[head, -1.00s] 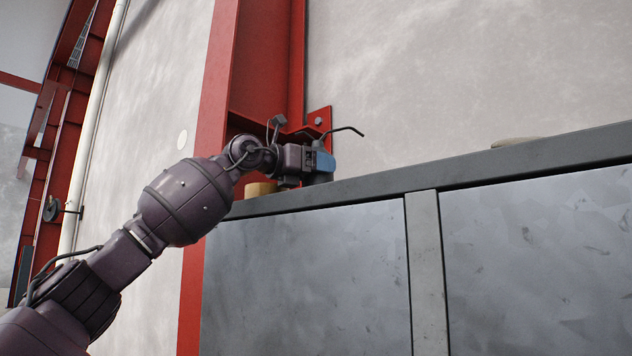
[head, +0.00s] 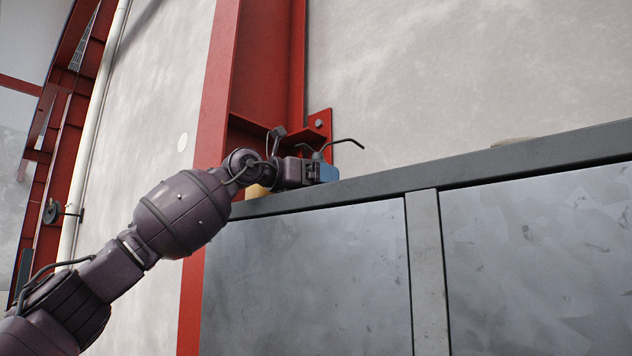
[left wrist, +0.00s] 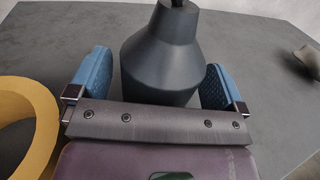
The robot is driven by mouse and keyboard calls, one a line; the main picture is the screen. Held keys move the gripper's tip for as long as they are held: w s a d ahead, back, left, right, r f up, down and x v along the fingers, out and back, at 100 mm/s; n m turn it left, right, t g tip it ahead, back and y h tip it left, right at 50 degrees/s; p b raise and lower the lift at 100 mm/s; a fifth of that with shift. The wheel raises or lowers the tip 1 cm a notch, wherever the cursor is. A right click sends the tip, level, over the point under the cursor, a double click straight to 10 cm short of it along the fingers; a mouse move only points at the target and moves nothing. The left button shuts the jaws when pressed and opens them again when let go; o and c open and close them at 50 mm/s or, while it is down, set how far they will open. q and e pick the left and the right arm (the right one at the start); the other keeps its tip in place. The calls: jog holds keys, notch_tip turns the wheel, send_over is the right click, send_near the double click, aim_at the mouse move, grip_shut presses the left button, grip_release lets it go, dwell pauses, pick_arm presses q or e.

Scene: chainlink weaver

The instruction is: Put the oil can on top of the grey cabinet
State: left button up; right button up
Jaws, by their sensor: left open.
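The dark oil can (left wrist: 160,55) stands upright on the top of the grey cabinet (head: 305,270) in the left wrist view. Its thin bent spout (head: 345,143) shows above my left gripper (head: 324,173) in the head view, where most of its body is hidden. My left gripper is open, with its blue fingers (left wrist: 157,82) on either side of the can. Gaps show between the can and both fingers. My right gripper is not in view.
A yellow ring-shaped object (left wrist: 50,105) lies on the cabinet top just left of my gripper. A small pale object (head: 514,140) lies farther right. The cabinet top between is clear. A red steel column (head: 262,75) and pale wall stand behind.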

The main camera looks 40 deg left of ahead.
pick_arm(q)
jog(key=shift+r, duration=0.2)
jog(key=shift+s+a, duration=0.2)
jog(key=shift+s, duration=0.05)
jog(key=b+v, duration=0.2)
jog(key=v, duration=0.8)
jog(key=shift+f, duration=0.15)
jog(key=shift+s+a+b, duration=0.15)
jog(key=shift+s+b, duration=0.15)
jog(key=shift+s, duration=0.35)
